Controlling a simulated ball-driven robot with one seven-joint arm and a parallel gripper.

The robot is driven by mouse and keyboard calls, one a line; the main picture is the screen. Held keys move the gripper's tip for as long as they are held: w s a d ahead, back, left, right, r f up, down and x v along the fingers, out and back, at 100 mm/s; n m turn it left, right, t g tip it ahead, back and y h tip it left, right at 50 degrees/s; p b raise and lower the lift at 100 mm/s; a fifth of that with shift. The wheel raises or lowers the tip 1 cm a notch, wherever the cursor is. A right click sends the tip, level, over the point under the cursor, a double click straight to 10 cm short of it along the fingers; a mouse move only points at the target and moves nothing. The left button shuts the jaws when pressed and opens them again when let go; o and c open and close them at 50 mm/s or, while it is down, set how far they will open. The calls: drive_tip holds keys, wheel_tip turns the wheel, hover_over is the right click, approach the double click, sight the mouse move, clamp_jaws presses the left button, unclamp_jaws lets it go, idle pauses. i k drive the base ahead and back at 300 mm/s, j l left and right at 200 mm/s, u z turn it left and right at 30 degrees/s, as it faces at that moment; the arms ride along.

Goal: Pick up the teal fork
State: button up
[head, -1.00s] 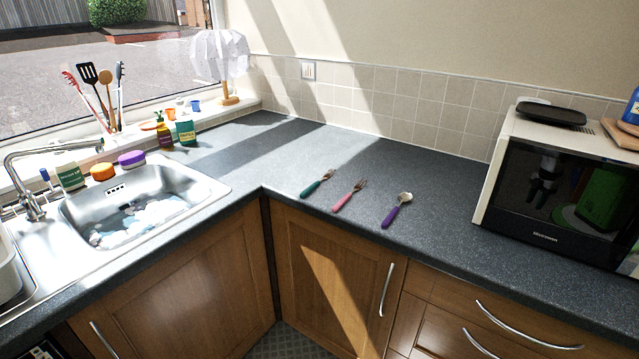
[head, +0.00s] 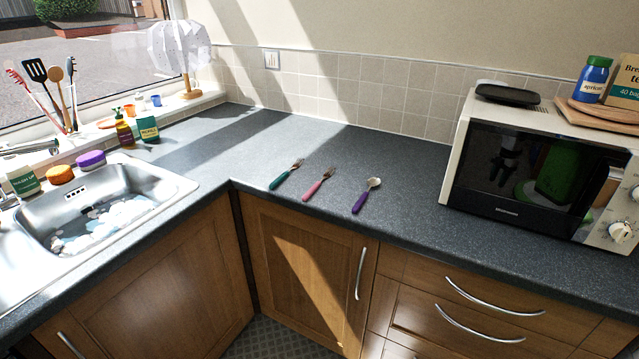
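The teal fork (head: 286,175) lies flat on the dark grey worktop (head: 400,165) near the inner corner, its handle toward the front edge and its tines pointing back and right. A pink fork (head: 318,185) lies just to its right, apart from it and at a similar angle. A purple-handled spoon (head: 365,196) lies further right. My gripper does not show in the head view.
A microwave (head: 535,165) stands on the right, with a black tray (head: 508,95) on top. A sink (head: 110,208) holding foamy water is on the left. Jars and bottles stand behind it. Worktop behind the cutlery is clear.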

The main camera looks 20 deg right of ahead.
sight(273, 186)
drive_tip(key=i+j+u, duration=0.15)
drive_tip(key=j, duration=0.25)
drive_tip(key=i+j+u, duration=0.1)
drive_tip(key=j, duration=0.25)
drive_tip(key=i+j+u, duration=0.15)
drive_tip(key=j, duration=0.2)
drive_tip(key=i+j+u, duration=0.1)
drive_tip(key=j, duration=0.25)
drive_tip(key=i, duration=0.1)
